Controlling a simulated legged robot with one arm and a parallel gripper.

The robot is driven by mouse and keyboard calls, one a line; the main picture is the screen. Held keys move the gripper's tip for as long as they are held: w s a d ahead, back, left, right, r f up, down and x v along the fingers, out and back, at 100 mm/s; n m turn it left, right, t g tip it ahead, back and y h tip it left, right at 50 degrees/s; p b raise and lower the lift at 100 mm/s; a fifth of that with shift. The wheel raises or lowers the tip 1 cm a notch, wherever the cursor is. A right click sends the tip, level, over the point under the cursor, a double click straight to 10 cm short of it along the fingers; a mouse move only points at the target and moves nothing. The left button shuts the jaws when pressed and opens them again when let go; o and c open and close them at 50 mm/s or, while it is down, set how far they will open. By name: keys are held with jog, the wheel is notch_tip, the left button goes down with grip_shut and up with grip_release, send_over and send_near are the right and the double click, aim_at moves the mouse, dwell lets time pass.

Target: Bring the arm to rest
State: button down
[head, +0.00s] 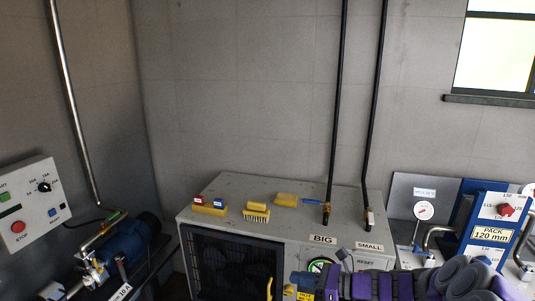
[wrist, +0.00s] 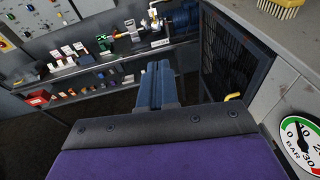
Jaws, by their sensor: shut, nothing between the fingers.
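My purple arm (head: 390,287) reaches in from the lower right of the head view, low in front of the grey cabinet (head: 240,188). My gripper (wrist: 155,68) shows in the wrist view as two blue fingers lying side by side. They are shut with nothing between them. The gripper points past the cabinet's dark mesh front (wrist: 228,62) toward shelves (wrist: 95,83). In the head view, the arm's end lies near a round gauge (head: 321,266), and its fingers are hard to make out.
Brushes (head: 257,211) and yellow blocks lie on the cabinet top. Two black pipes (head: 338,110) rise from it. A yellow handle (wrist: 232,97) sticks out near the mesh front. A blue pump (head: 130,240) stands left, and a "PACK 120 mm" panel (head: 491,233) stands right.

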jog(key=s+a+r+n+g+h, duration=0.2)
jog(key=s+a+r+n+g, duration=0.25)
jog(key=s, duration=0.55)
jog(key=s+a+r+n+g+h, duration=0.1)
jog(key=s+a+n+g+h, duration=0.15)
jog(key=s+a+n, duration=0.45)
jog(key=s+d+n+h, duration=0.5)
jog(key=s+d, duration=0.3)
jog(key=s, duration=0.3)
jog(key=s+d+f+n+h, duration=0.1)
jog(key=s+d+n+h, duration=0.4)
jog(key=s+d, duration=0.3)
jog(key=s+n, duration=0.1)
jog(key=s, duration=0.3)
jog(key=shift+s+f+g, duration=0.15)
jog(key=shift+f+g, duration=0.05)
jog(key=shift+g, duration=0.1)
jog(key=shift+h, duration=0.25)
